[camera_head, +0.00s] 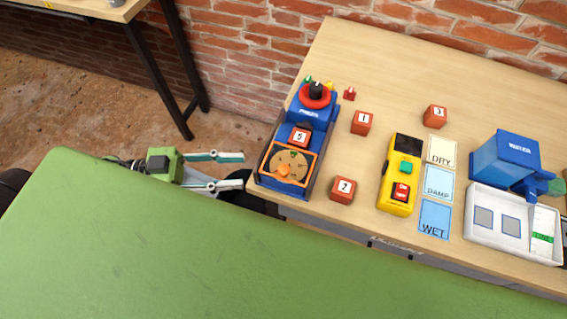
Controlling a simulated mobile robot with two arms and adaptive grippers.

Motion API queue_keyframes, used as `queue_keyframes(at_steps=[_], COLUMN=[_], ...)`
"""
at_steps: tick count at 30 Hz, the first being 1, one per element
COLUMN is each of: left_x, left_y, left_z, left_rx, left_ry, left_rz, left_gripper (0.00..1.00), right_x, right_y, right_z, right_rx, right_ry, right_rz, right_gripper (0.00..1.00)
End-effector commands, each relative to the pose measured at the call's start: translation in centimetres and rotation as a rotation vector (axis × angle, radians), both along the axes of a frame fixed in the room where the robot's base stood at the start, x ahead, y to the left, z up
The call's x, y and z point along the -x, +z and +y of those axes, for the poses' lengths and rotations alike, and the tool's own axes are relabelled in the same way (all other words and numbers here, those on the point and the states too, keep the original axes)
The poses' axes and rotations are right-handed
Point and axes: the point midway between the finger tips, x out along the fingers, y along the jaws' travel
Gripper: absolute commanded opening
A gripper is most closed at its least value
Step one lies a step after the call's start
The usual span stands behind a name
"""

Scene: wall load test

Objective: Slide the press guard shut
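The blue press (318,107) stands near the left end of the wooden bench, with a red ring and black knob at its far end. An orange frame (313,170), probably the guard, lies at its near end around a tan dial with an orange pointer. I cannot tell how far the guard is along its travel. A red block marked 5 (299,136) sits on the press just behind the frame. My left gripper (243,171) is open and empty, its two fingers pointing right, just left of the press and apart from it. My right gripper is not in view.
The bench (395,75) also holds red numbered blocks (362,123), a yellow device (401,175), DRY, DAMP and WET cards (438,184), a blue machine (505,157) and a white tray (484,239). A brick wall is behind. Another table (95,8) stands at top left.

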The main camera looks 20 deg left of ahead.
Motion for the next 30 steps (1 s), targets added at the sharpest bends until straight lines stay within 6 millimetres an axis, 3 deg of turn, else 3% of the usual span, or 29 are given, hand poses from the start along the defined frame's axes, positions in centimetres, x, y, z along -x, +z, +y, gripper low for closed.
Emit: queue_keyframes(at_steps=[9,15,21,29,30], left_x=[-2.5,-3.5,-3.9,-3.9,-3.9], left_y=[0.3,0.2,0.0,0.0,0.0], left_z=[-6.5,-9.3,-10.4,-10.4,-10.4], left_rx=[0.005,0.001,-0.002,-0.003,-0.003], left_ry=[0.001,0.0,-0.001,-0.001,-0.001], left_rz=[-0.004,-0.003,-0.002,-0.001,-0.001], left_gripper=[0.32,0.32,0.32,0.32,0.22], right_x=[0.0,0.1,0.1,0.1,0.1], right_y=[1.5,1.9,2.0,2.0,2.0], right_z=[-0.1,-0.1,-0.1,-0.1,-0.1], right_rx=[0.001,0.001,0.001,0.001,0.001], right_ry=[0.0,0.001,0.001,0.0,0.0], right_rz=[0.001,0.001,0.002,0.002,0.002], right_gripper=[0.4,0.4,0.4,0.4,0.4])
